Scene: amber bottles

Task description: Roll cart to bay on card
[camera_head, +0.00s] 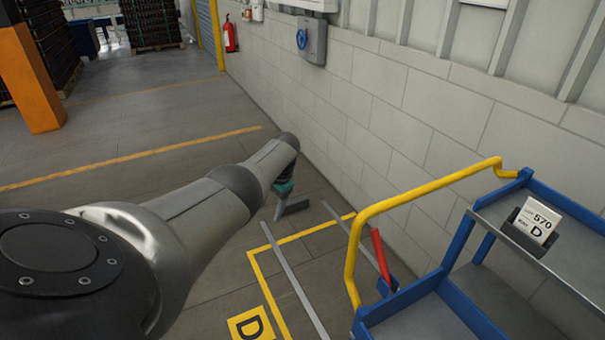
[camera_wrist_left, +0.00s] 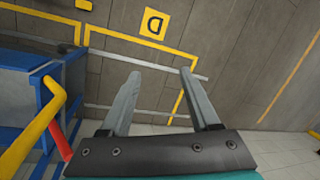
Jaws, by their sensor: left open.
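The blue cart (camera_head: 430,300) with grey shelves and a yellow push handle (camera_head: 420,200) stands at the right by the wall. A red lever (camera_head: 380,256) sits low at the cart's near corner. Bay D is a yellow floor outline (camera_head: 256,282) with a yellow "D" plate (camera_head: 250,325), left of the cart. My left gripper (camera_head: 289,208) is open and empty, left of the handle and apart from it; in the left wrist view the cart (camera_wrist_left: 28,82) is at the left. My right gripper is out of view.
Two grey rails (camera_head: 293,278) run along the floor in the bay. A block wall (camera_head: 400,120) bounds the right side. An orange pillar (camera_head: 30,80) and loaded pallets (camera_head: 152,22) stand far left. A red extinguisher (camera_head: 230,35) hangs on the wall. Open floor lies left.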

